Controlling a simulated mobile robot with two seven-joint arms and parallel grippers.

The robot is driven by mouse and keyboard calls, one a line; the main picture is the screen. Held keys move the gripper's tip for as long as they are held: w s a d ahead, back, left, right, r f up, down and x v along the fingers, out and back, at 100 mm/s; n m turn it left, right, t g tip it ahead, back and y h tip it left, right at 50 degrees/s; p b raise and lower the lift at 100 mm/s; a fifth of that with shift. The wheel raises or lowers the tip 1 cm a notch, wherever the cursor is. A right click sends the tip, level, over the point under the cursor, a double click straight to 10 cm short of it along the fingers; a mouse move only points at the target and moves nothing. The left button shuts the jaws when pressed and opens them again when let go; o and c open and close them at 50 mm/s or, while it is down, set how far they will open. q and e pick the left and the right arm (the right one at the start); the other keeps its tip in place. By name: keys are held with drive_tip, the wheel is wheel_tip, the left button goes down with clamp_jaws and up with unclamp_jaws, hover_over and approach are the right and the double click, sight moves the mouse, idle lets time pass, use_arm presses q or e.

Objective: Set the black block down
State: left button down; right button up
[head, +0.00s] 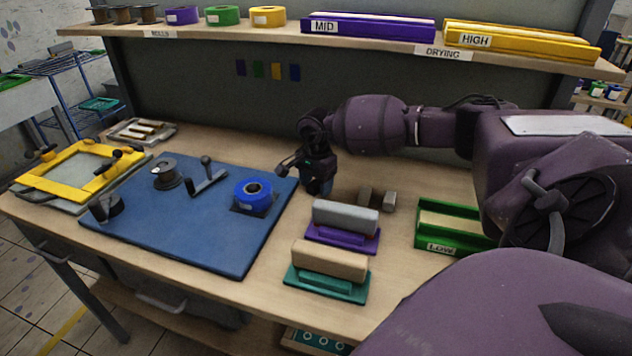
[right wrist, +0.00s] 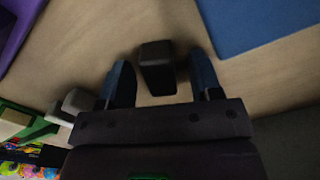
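The black block (right wrist: 157,66) stands on the wooden table between the two blue fingers of my right gripper (right wrist: 159,76) in the right wrist view. The fingers are spread, with a gap showing on each side of the block. In the head view my right gripper (head: 318,183) points down at the table, just right of the blue mat (head: 215,240). I cannot make out the block there, as the gripper hides it. My left gripper is not in view.
A purple-based block with a grey top (head: 345,217) and a teal-based one with a tan top (head: 330,262) stand in front of my gripper. Small grey blocks (head: 389,199) and a green LOW tray (head: 450,240) are to the right. A shelf (head: 290,32) runs behind.

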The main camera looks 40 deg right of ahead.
sight(316, 182)
wheel_tip(316, 182, up, 9)
drive_tip(key=shift+r, duration=0.9)
